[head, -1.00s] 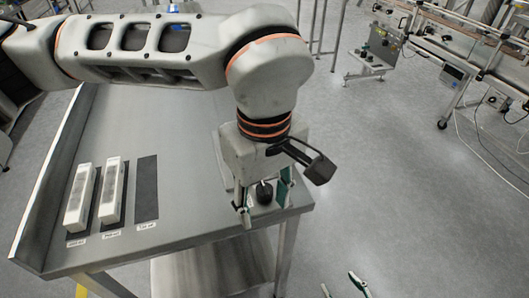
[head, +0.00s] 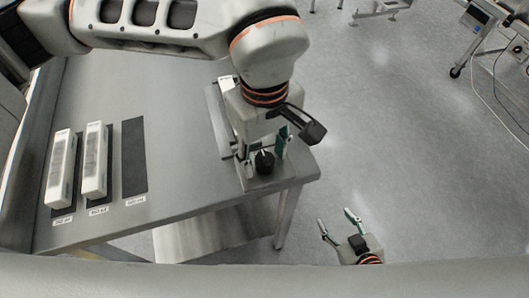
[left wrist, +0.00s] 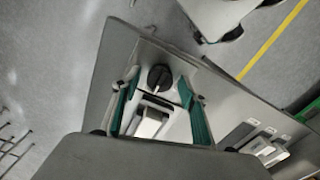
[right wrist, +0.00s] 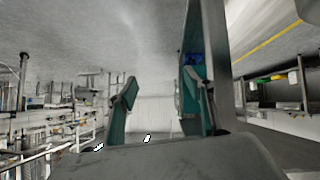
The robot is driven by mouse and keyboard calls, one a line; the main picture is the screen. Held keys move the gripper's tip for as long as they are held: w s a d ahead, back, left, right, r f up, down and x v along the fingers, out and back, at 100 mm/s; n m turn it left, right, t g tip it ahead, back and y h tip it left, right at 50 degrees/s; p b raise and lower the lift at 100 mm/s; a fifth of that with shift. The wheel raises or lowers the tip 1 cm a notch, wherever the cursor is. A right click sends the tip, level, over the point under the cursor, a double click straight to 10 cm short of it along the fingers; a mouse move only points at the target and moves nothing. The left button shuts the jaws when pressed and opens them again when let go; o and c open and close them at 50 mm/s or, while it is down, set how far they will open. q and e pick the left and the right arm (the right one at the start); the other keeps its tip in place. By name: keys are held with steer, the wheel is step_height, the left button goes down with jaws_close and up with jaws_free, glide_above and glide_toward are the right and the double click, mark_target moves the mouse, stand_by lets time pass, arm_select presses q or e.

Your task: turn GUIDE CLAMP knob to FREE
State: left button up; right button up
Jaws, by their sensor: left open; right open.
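The black round knob (head: 264,162) sits on a grey plate at the table's right front corner. It also shows in the left wrist view (left wrist: 160,77), with a pale pointer line on its face. Its label text cannot be read. My left gripper (head: 262,157) points down over the knob, open, with one green-padded finger on each side. In the left wrist view the knob lies between the fingertips, with gaps on both sides. My right gripper (head: 337,219) is open and empty, off the table's right front corner. Its fingers show apart in the right wrist view (right wrist: 158,85).
Two white boxes (head: 95,160) stand on dark pads at the left of the grey table (head: 175,110). A third dark pad (head: 133,155) is bare. A metal block beside the knob is partly hidden by my left gripper. The table's middle is clear.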

arm_select(q)
steer(key=shift+f, duration=0.3)
steer(key=c, duration=1.1)
steer(key=shift+r+n, duration=0.1)
steer(key=shift+n, duration=2.4)
steer(key=n, duration=0.4)
steer(key=shift+n, duration=0.3)
steer(key=n, duration=0.4)
steer(key=shift+n, duration=2.1)
steer(key=o, duration=1.1)
